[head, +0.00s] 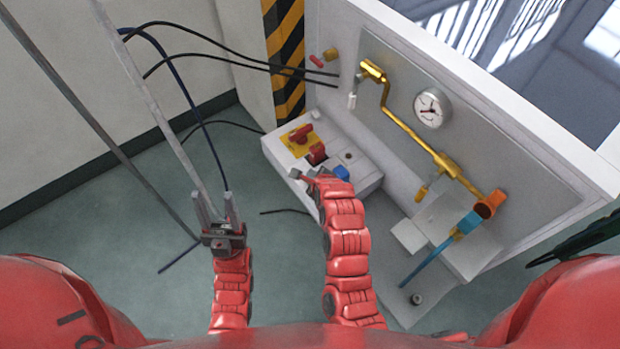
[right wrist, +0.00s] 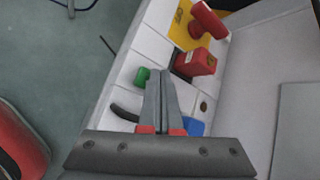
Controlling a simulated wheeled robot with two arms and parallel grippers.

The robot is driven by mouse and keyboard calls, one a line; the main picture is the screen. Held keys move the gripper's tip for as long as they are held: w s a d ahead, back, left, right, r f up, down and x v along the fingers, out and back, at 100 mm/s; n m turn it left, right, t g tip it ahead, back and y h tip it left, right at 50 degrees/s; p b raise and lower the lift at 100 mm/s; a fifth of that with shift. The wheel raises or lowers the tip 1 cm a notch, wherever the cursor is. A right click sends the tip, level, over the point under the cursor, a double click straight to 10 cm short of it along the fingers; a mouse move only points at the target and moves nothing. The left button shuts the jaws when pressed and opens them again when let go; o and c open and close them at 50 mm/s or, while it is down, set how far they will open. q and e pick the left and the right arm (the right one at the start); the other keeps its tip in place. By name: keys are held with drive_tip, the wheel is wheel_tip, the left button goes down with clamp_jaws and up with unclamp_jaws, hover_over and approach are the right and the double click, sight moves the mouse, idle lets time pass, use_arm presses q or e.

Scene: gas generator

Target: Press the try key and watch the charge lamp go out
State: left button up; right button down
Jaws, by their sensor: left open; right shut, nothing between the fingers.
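The white control panel (head: 345,185) carries a red rotary handle on a yellow plate (head: 295,148), a red rocker-like switch (head: 317,153), a blue button (head: 341,173) and a small dark round fitting (head: 348,156). The right wrist view shows the red switch (right wrist: 196,63), a green button (right wrist: 142,75), the blue button (right wrist: 193,127) and the dark amber round fitting (right wrist: 204,106). No label marks the try key or charge lamp. My right gripper (head: 308,177) is shut and empty over the panel, its fingertips (right wrist: 162,76) beside the green button; contact is unclear. My left gripper (head: 219,205) is open, left of the panel.
A gauge (head: 432,108), a yellow pipe (head: 405,128) and an orange-ended blue fitting (head: 470,222) are on the larger panel. Black cables (head: 215,45) and grey rods (head: 150,95) cross the left side. A striped post (head: 286,55) stands behind. Floor at left is mostly open.

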drive_tip(key=shift+f, duration=0.15)
drive_tip(key=shift+f, duration=0.3)
drive_tip(key=shift+f+b, duration=0.45)
drive_tip(key=shift+b, duration=0.05)
idle(0.7)
idle(0.4)
drive_tip(key=shift+r+p, duration=0.6)
drive_tip(key=shift+r, duration=0.3)
drive_tip(key=shift+r+p, duration=1.75)
drive_tip(key=shift+r, duration=0.85)
drive_tip(key=shift+f, duration=0.1)
